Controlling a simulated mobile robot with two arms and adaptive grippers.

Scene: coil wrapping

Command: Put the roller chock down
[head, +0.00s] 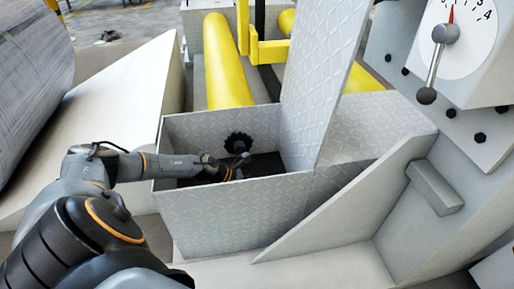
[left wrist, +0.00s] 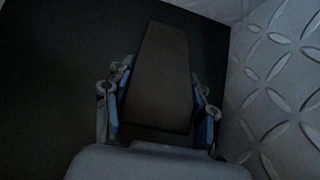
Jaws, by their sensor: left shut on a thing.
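The roller chock (left wrist: 160,75) is a dark tapered block, seen close up in the left wrist view. My left gripper (left wrist: 160,112) is shut on it, with a blue-padded finger along each side. In the head view my left gripper (head: 240,170) reaches down inside an open metal box (head: 235,215). The chock cannot be clearly made out there. It is over the dark floor of the box (left wrist: 55,85); I cannot tell whether it touches the floor. My right gripper is not in view.
The box has patterned walls and a raised lid (head: 325,75) on its right. A black toothed knob (head: 238,143) shows at its back wall. Yellow rollers (head: 228,65) lie behind. A dial (head: 458,35) with a lever stands at upper right. A large coil (head: 30,75) is at left.

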